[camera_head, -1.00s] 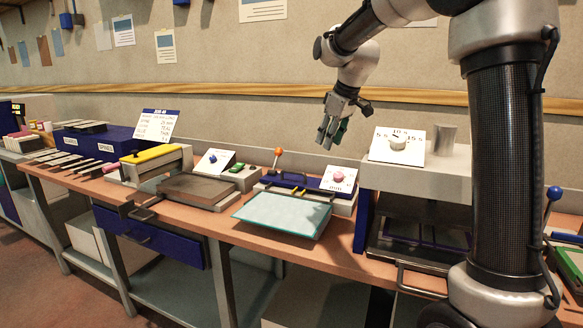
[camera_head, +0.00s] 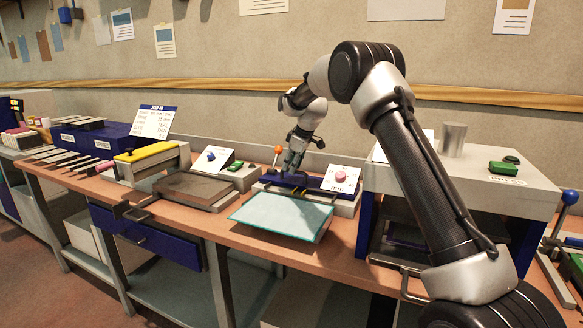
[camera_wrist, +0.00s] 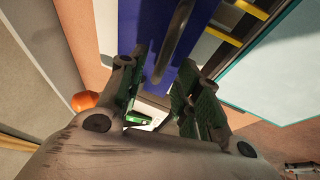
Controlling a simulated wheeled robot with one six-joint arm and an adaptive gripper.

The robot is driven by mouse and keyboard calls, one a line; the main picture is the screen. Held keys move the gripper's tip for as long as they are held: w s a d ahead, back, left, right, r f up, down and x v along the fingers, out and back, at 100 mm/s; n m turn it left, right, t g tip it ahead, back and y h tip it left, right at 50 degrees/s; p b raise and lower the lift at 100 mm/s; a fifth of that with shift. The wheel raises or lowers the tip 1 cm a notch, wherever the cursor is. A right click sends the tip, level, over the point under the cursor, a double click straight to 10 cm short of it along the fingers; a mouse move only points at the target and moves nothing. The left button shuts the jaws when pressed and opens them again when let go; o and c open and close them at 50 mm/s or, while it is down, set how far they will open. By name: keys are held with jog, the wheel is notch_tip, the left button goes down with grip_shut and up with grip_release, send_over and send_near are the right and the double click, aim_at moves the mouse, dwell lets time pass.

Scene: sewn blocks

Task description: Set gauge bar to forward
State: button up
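A dark blue bar, which I take to be the gauge bar (camera_head: 312,183), lies across the station behind the pale glass-like plate. In the wrist view the blue bar (camera_wrist: 140,25) runs from the top edge down between my fingers, with a dark raised handle (camera_wrist: 178,38) on it. My gripper (camera_head: 291,168) is low over the bar, pointing down. In the wrist view my gripper (camera_wrist: 160,108) is open, with its green-padded fingers on either side of the handle's line. I cannot tell whether they touch it. An orange-knobbed lever (camera_head: 278,150) stands just left of the gripper.
The pale plate (camera_head: 284,216) lies in front of the bar. A dial panel with a pink knob (camera_head: 340,176) is close on the right. A grey raised housing (camera_head: 470,170) stands further right. Yellow strips (camera_wrist: 222,37) lie beside the bar in the wrist view.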

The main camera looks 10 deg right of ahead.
jog(key=shift+w+a+f, duration=0.15)
jog(key=shift+w+f, duration=0.1)
jog(key=shift+f, duration=0.4)
grip_shut()
jog(key=s+a, duration=0.1)
jog(key=s, duration=0.1)
jog(key=s+a, duration=0.3)
jog(key=s, duration=0.1)
jog(key=shift+s+a, duration=0.2)
jog(key=shift+a, duration=0.1)
